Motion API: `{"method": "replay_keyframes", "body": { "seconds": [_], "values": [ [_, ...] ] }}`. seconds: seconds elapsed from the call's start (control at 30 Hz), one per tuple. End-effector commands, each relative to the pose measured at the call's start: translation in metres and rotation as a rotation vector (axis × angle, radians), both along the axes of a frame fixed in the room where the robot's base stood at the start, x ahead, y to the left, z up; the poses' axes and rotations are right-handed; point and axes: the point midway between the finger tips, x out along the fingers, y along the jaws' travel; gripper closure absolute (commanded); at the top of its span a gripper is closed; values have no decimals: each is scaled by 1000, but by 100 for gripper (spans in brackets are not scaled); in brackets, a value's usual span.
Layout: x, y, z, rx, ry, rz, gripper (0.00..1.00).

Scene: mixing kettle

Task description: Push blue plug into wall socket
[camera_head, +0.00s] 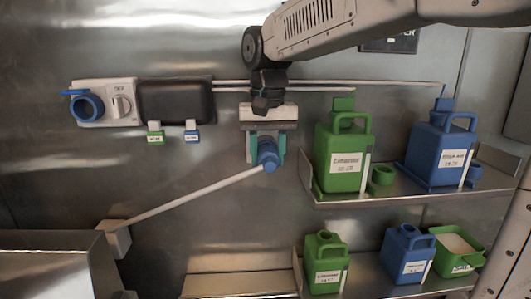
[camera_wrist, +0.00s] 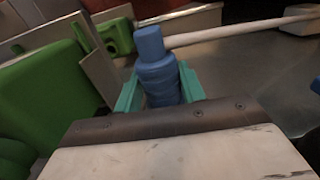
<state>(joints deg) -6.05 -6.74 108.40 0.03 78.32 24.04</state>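The blue plug (camera_head: 267,155) is held between the teal fingers of my gripper (camera_head: 265,148), near the middle of the head view, its tip towards the camera and slightly down. In the wrist view the blue plug (camera_wrist: 160,80) stands out between the teal fingertips of my gripper (camera_wrist: 160,90). A pale cable or rod (camera_head: 195,194) runs from the plug down left to a box. The blue wall socket (camera_head: 87,107) is at the upper left, well apart from the plug, on a white panel (camera_head: 120,103) with a rotary switch marked OFF.
A dark box (camera_head: 176,101) with green and blue tags is right of the socket. Green (camera_head: 342,160) and blue (camera_head: 440,152) canisters stand on the right upper shelf; smaller ones stand below. A pale box (camera_head: 115,238) is lower left. Wall between plug and socket is mostly clear.

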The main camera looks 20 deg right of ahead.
Motion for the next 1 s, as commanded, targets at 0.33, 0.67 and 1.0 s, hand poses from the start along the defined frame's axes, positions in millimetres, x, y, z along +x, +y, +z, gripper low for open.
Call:
{"method": "replay_keyframes", "body": {
  "seconds": [0.33,0.67,1.0],
  "values": [
    [-6,2,0,0,1,0,84],
    [-18,6,1,0,0,0,84],
    [-38,12,0,0,-1,1,84]
  ]
}}
